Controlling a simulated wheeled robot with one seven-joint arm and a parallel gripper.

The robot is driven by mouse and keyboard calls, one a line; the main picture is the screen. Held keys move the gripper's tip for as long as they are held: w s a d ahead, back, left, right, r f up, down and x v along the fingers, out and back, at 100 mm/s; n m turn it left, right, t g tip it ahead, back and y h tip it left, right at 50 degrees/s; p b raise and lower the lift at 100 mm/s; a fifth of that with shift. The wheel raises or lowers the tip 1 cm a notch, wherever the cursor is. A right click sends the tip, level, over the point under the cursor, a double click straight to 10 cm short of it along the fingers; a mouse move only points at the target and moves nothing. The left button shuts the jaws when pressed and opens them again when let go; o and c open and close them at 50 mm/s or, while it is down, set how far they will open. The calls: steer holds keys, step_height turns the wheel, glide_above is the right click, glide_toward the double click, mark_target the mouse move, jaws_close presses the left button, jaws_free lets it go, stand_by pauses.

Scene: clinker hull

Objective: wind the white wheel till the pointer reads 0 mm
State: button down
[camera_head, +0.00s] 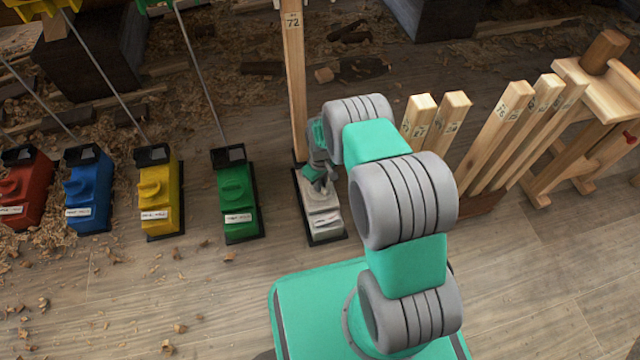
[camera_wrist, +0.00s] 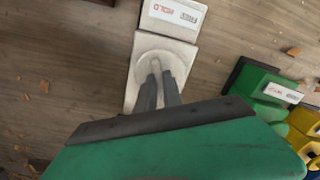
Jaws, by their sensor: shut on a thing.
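The white winch box (camera_head: 322,213) stands on the floor on a dark base, at the foot of an upright wooden post (camera_head: 295,80) marked 72. In the wrist view the white wheel (camera_wrist: 143,68) is a round disc with a raised grip bar on the box's top. My gripper (camera_wrist: 157,80) is shut on that bar from above. In the head view my gripper (camera_head: 321,183) is over the box, and the wheel is mostly hidden behind it. I cannot make out a pointer or a millimetre scale in either view.
Green (camera_head: 236,195), yellow (camera_head: 158,195), blue (camera_head: 88,192) and red (camera_head: 26,190) boxes stand in a row to the left, with rods rising from them. Several wooden posts (camera_head: 500,130) and a wooden bench (camera_head: 600,90) are to the right. Shavings litter the floor.

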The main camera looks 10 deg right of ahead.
steer(key=m, duration=0.5)
steer(key=shift+m, duration=0.4)
steer(key=m, duration=0.4)
steer(key=shift+b, duration=0.35)
steer(key=shift+m, duration=0.4)
steer(key=c, duration=1.5)
jaws_free()
step_height(320, 180, up, 8)
steer(key=p, duration=0.3)
